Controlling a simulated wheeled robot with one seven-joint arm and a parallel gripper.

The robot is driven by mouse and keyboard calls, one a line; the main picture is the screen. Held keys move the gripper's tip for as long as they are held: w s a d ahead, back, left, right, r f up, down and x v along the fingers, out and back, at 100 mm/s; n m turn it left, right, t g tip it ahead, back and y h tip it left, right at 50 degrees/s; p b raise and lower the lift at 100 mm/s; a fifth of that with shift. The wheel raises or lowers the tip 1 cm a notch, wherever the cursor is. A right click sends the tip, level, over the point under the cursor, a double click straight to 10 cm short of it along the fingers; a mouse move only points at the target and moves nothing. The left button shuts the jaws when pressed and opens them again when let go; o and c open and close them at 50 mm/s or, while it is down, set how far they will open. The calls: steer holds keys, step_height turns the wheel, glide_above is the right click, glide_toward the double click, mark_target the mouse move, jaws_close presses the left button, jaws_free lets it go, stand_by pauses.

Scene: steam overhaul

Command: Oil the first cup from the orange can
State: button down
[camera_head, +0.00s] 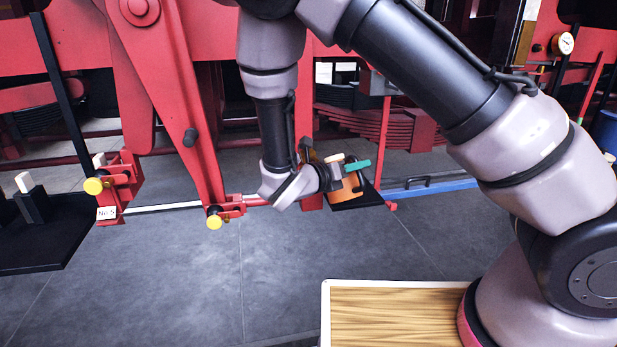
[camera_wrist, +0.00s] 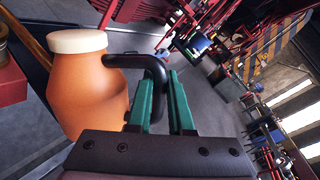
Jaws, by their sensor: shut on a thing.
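The orange can (camera_wrist: 88,90) has a cream cap and a black handle (camera_wrist: 155,65). My gripper (camera_wrist: 168,82), with teal fingers, is shut on that handle in the wrist view. In the head view the can (camera_head: 352,188) shows partly behind my gripper (camera_head: 356,166), over a small black shelf (camera_head: 372,198); I cannot tell whether it touches the shelf. I cannot tell which cup is the first.
Red engine frames and rods (camera_head: 172,85) stand close behind my arm. A black platform (camera_head: 40,240) with an upright block is at the far left. A wood-topped surface (camera_head: 395,315) is at the front. The grey floor (camera_head: 200,285) between is clear.

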mark_target(358, 174)
stand_by(0.4)
steer(key=f+m, duration=0.2)
steer(key=s+f+m, duration=0.1)
steer(key=m, duration=0.1)
steer(key=shift+d+f+t, duration=0.1)
steer(key=shift+d+t, duration=0.2)
steer(key=shift+t, duration=0.1)
steer(key=shift+w+m, duration=0.1)
steer(key=shift+m, duration=0.2)
steer(key=shift+w+a+m+t+h, duration=0.2)
steer(key=shift+w+m+t+h, duration=0.1)
steer(key=shift+m, duration=0.4)
steer(key=shift+s, duration=0.1)
steer(key=s+d+r, duration=0.2)
steer(key=s, duration=0.7)
steer(key=shift+s+d, duration=0.3)
steer(key=shift+d, duration=0.1)
